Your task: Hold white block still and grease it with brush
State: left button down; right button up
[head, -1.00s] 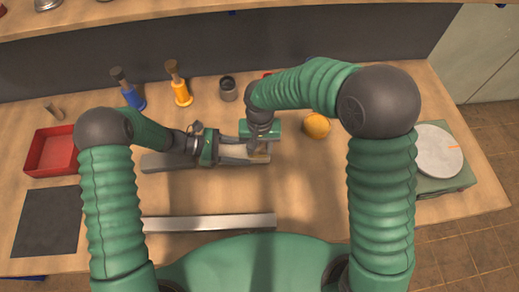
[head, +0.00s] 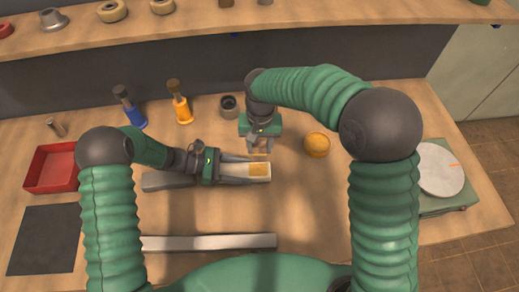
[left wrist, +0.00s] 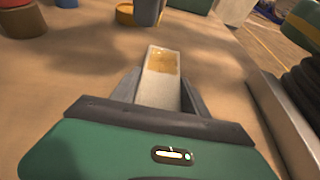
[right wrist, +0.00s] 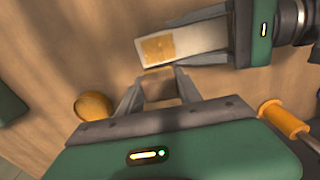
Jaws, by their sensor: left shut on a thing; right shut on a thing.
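The white block (left wrist: 157,84) lies between the fingers of my left gripper (head: 243,170), which is shut on it at the table. An amber grease patch (left wrist: 163,61) covers the block's free end; the block also shows in the right wrist view (right wrist: 187,44). My right gripper (head: 260,149) is just beyond the block's greased end in the head view. It is shut on a small brownish thing (right wrist: 160,88), likely the brush, mostly hidden between the fingers. The brush's bristles cannot be made out clearly. It appears apart from the block.
A round yellow-orange pot (head: 317,144) stands right of my right gripper. Blue (head: 130,108) and orange (head: 180,104) handled tools and a dark cup (head: 229,106) stand behind. A red tray (head: 52,167) is at left, a metal bar (head: 208,243) in front, and a scale-like device (head: 440,170) at right.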

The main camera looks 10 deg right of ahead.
jog(key=shift+r, duration=1.3)
pick_arm(q)
jog(key=shift+c, duration=2.4)
grip_release()
